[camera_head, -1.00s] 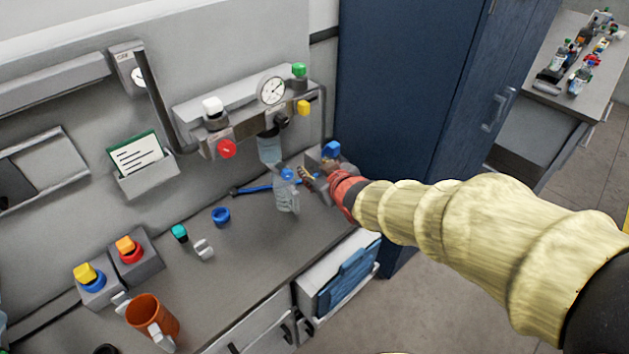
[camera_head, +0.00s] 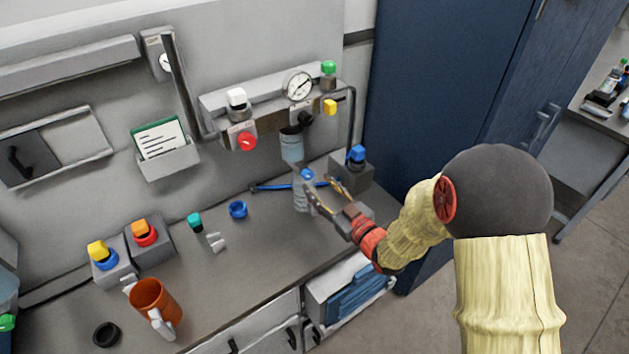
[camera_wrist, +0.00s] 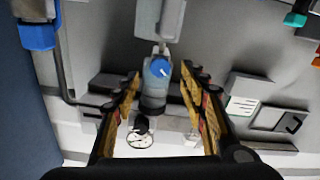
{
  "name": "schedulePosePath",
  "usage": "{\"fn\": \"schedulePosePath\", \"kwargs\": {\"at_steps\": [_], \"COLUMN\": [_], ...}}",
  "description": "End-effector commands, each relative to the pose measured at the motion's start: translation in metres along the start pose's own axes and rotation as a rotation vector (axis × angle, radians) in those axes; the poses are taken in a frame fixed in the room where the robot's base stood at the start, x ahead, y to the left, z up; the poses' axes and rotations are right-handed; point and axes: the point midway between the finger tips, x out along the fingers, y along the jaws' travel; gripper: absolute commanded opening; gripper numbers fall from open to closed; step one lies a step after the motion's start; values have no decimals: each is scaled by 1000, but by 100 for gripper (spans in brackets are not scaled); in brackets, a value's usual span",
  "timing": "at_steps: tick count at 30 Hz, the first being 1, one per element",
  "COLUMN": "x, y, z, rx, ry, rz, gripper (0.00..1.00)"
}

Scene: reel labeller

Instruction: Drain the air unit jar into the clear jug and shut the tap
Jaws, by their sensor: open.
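The air unit jar (camera_head: 291,146) hangs under the wall-mounted air unit, below the round gauge. A blue tap (camera_head: 307,174) is at its lower end; the tap also shows in the wrist view (camera_wrist: 160,67). The clear jug (camera_head: 300,196) stands on the bench below the tap, partly hidden by a finger. My gripper (camera_head: 321,185) is open, with its fingers pointing toward the tap. In the wrist view, the tap and jar lie between the two fingers, with no clear contact. I cannot tell whether the tap is turned or how much liquid is inside.
A box with a blue knob (camera_head: 355,155) stands close to the right of my gripper. A blue hose (camera_head: 268,187) lies behind the jug. A blue ring (camera_head: 238,209), a teal-capped item (camera_head: 196,222) and an orange mug (camera_head: 153,303) are left on the bench. A blue cabinet (camera_head: 430,110) stands right.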

Motion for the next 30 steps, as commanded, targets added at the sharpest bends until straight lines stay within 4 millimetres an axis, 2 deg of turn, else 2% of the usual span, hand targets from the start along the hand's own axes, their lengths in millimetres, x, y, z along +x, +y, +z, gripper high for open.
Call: {"fn": "schedulePosePath", "kwargs": {"at_steps": [3,9,19,30], "x": [19,38,42,42], "y": [-1,0,0,0], "z": [1,0,0,0], "rx": [0,-1,0,0], "ry": [1,0,-1,-1], "rz": [-2,-1,1,1], "gripper": [43,43,43,22]}}
